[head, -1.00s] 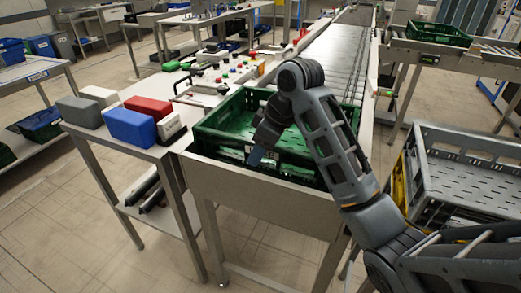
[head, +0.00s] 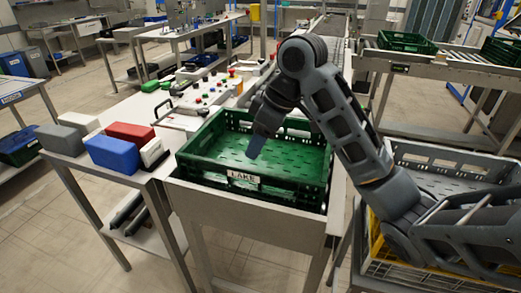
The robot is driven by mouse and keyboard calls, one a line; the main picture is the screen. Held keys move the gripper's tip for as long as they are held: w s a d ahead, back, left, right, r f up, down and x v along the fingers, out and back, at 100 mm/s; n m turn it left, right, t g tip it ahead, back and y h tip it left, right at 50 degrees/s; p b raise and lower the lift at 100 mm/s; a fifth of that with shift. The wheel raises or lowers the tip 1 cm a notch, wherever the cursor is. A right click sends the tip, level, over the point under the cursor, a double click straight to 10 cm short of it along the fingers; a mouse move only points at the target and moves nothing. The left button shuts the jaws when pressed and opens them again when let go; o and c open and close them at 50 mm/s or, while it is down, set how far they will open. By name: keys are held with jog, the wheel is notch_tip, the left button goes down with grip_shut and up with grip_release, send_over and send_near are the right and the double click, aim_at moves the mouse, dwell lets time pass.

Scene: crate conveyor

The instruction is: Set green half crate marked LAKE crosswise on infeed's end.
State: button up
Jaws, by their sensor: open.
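The green half crate (head: 206,165) rests on the near end of the infeed (head: 240,205). Its label reading LAKE (head: 243,179) is on the near wall, facing me. Its long side appears to run across the infeed, and it looks flat. My gripper (head: 255,148) points down over the crate's inside, behind the labelled wall. It is open and holds nothing. My gripper and arm hide part of the crate's far and right walls. Whether the fingertips touch the crate floor cannot be told.
A grey crate (head: 450,157) stands on a yellow crate (head: 383,243) at the right, beside my arm. A side table (head: 85,165) with red, blue and grey boxes stands close at the left. More green crates (head: 406,42) sit on a conveyor at the back right.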

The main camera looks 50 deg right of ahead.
jog(key=shift+r, duration=0.1)
jog(key=w+a+f+m+t+y, duration=0.1)
jog(key=w+a+f+t+y, duration=0.1)
jog(key=a, duration=0.5)
jog(key=w+a+f+m+t+y, duration=0.1)
jog(key=w+a+f+t, duration=0.15)
jog(key=a, duration=0.45)
jog(key=s+a+f+m+t+h, duration=0.1)
jog(key=s+a+f+m+t, duration=0.35)
jog(key=s+a, duration=0.3)
jog(key=s+a+f+m+h, duration=0.2)
jog(key=s+f, duration=0.1)
jog(key=s, duration=0.5)
jog(key=s+d+r+n, duration=0.2)
jog(key=s, duration=0.9)
jog(key=s+d+r+n+t+h, duration=0.1)
jog(key=s+d+r+n, duration=0.1)
jog(key=s, duration=1)
jog(key=shift+d+r+t+h, duration=0.3)
jog(key=shift+d+r, duration=0.35)
jog(key=shift+d, duration=0.15)
